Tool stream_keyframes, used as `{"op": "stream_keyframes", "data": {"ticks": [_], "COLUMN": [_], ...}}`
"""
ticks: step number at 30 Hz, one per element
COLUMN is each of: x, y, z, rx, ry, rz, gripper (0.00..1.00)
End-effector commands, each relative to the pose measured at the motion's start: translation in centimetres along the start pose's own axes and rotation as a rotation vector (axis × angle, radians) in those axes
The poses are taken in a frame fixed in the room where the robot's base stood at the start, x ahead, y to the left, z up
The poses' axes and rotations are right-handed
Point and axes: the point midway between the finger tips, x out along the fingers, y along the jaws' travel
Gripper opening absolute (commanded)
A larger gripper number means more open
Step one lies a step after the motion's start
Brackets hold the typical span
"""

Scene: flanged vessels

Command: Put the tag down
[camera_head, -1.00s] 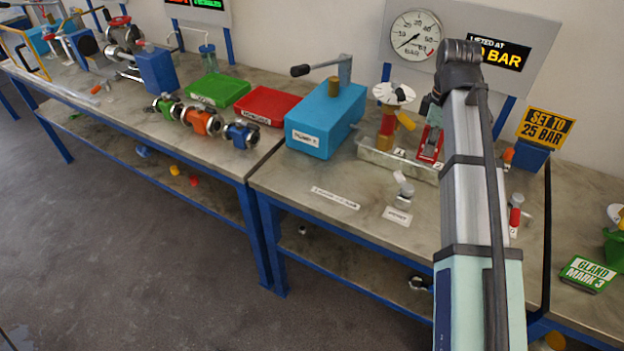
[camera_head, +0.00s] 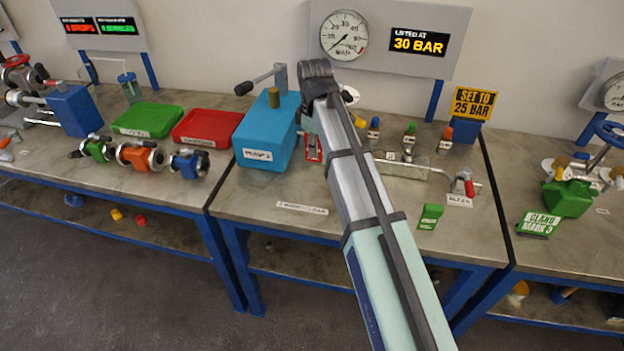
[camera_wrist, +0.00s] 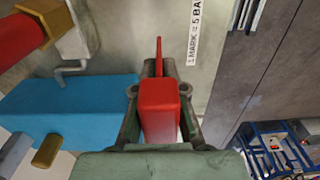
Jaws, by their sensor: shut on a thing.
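My gripper (camera_wrist: 158,85) is shut on a red block-like piece with a thin upright red strip, which I take to be the tag (camera_wrist: 160,105). In the wrist view it sits between the two dark fingers. In the head view a red piece (camera_head: 313,150) shows just left of my arm, beside the blue box (camera_head: 266,138); it appears to be the same held thing. My arm hides most of the gripper there. I cannot tell its height above the bench.
The scale label strip (camera_head: 302,208) lies near the bench's front edge. A metal tray (camera_head: 405,167) stands right of my arm, with a red-handled part (camera_head: 468,184) beyond it. A small green card (camera_head: 431,217) is on the bench. Red (camera_head: 208,127) and green (camera_head: 147,119) trays stand left.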

Motion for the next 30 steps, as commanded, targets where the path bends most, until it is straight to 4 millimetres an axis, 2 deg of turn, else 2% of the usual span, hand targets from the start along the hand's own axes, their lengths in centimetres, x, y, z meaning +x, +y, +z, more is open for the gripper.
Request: {"op": "stream_keyframes", "data": {"ticks": [6, 10, 15, 20, 30], "x": [4.8, 7.1, 8.8, 9.4, 12.7], "y": [-0.2, -0.1, 0.0, 0.0, 0.0], "z": [0.1, 0.1, 0.0, 0.0, 0.0], "rx": [-0.001, -0.001, -0.001, -0.001, -0.001], "ry": [-0.002, -0.001, 0.000, 0.000, 0.000], "rz": [-0.003, -0.002, -0.001, 0.000, -0.001], "gripper": [0.00, 0.00, 0.00, 0.00, 0.00]}}
